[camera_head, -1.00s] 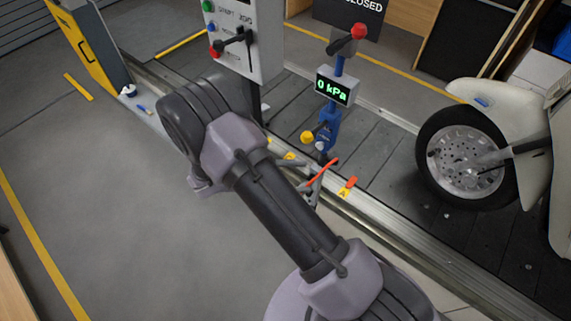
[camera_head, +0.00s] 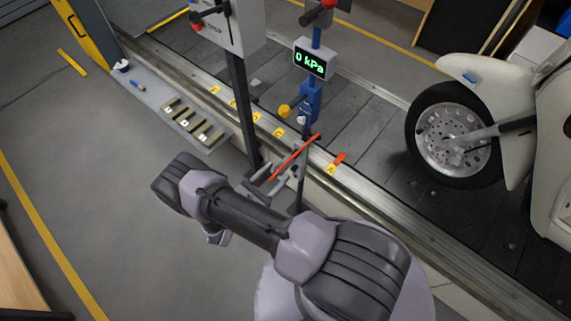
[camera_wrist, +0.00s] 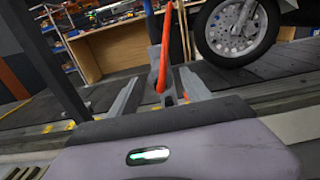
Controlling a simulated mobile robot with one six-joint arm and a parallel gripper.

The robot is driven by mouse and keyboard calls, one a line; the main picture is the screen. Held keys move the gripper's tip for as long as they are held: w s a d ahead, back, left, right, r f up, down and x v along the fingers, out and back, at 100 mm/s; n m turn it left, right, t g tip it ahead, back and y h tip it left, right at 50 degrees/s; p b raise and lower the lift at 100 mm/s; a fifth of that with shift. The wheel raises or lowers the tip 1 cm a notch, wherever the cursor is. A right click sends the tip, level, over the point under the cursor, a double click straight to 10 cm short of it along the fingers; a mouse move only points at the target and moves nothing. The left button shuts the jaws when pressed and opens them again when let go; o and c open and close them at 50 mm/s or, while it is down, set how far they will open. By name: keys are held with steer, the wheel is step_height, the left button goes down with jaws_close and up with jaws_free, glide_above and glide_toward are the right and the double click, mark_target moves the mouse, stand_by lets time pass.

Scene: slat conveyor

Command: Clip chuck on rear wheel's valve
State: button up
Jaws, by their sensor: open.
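My gripper (camera_head: 281,176) is open, low beside the conveyor's near edge; it also shows in the wrist view (camera_wrist: 161,84). A long orange-red bar or hose (camera_head: 303,149) runs up and away from the gripper. In the wrist view the orange piece (camera_wrist: 166,45) appears between the two grey fingers; contact cannot be told. I cannot make out a separate chuck.
A gauge (camera_head: 311,60) reading 0 kPa stands on a blue post with a yellow knob (camera_head: 285,111). A grey control box (camera_head: 235,30) on a dark post stands left of it. Small blocks (camera_head: 194,122) lie on a ledge. Open floor lies left.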

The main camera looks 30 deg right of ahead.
mark_target(290, 160)
steer(key=x, duration=0.8)
steer(key=shift+f+b, duration=0.1)
steer(key=shift+b, duration=0.45)
stand_by(0.7)
jaws_close()
stand_by(0.3)
steer(key=shift+a, duration=0.1)
steer(key=shift+b+v, duration=0.35)
steer(key=shift+v, duration=2.65)
